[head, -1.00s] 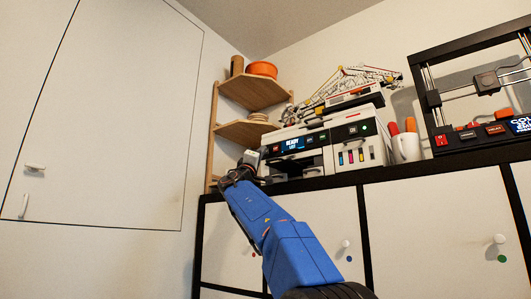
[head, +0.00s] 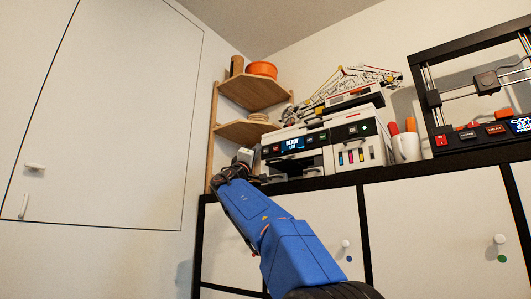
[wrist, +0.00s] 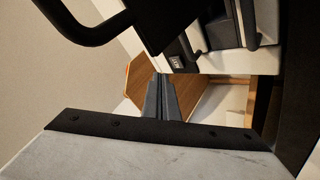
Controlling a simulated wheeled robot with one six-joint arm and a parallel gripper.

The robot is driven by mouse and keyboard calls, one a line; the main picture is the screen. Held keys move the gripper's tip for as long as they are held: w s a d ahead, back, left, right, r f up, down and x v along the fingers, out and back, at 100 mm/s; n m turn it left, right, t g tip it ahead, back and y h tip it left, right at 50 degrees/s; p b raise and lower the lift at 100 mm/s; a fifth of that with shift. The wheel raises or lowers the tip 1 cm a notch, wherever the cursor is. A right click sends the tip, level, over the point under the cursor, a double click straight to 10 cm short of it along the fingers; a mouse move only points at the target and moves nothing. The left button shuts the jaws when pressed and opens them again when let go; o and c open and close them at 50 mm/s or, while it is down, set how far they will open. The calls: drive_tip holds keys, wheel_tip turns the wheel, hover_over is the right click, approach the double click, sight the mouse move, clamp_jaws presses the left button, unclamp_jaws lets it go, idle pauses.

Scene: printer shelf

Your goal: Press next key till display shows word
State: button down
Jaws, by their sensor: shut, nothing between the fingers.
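The white and black printer (head: 345,139) stands on the black-framed cabinet. Its dark front panel has a lit display (head: 291,144) that reads "READY" with a smaller, unclear second line. Small keys (head: 316,139) sit to the right of the display and more small keys sit to its left; their labels are too small to read. My gripper (head: 243,157) is left of the panel, apart from the keys. In the wrist view my shut, empty fingers (wrist: 160,98) point at the wooden shelf, with a white and dark body, likely the printer's, above them.
A wooden corner shelf (head: 251,90) with an orange bowl (head: 262,69) stands behind my gripper. A white mug (head: 406,147) and a 3D printer (head: 492,133) with its own lit display stand to the right. A wall cupboard (head: 110,110) is at left.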

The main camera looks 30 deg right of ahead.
drive_tip(key=a, duration=0.1)
drive_tip(key=s+a, duration=0.1)
drive_tip(key=a, duration=0.1)
drive_tip(key=shift+s+a, duration=0.1)
drive_tip(key=shift+a, duration=0.1)
idle(0.8)
drive_tip(key=s+d+f+g+y, duration=0.1)
drive_tip(key=s+f+y, duration=0.3)
drive_tip(key=f, duration=0.9)
drive_tip(key=s+f+g+y, duration=0.2)
drive_tip(key=s+f+y, duration=0.2)
drive_tip(key=f, duration=0.9)
drive_tip(key=s+d+f+g+y, duration=0.1)
drive_tip(key=s+f+y, duration=0.3)
drive_tip(key=f, duration=0.9)
drive_tip(key=s+a+f+g+y, duration=0.2)
drive_tip(key=s+a+f, duration=0.4)
drive_tip(key=f, duration=0.9)
drive_tip(key=s+a+f+g+y, duration=0.1)
drive_tip(key=s+a+f+y, duration=0.4)
drive_tip(key=s+f, duration=0.7)
drive_tip(key=s+a+f+g+y, duration=0.2)
drive_tip(key=s+a+f, duration=0.5)
drive_tip(key=f, duration=1)
drive_tip(key=shift+s+a+f+m+g+y, duration=0.3)
drive_tip(key=shift+s+a+f+y, duration=0.1)
drive_tip(key=shift+s+y, duration=0.5)
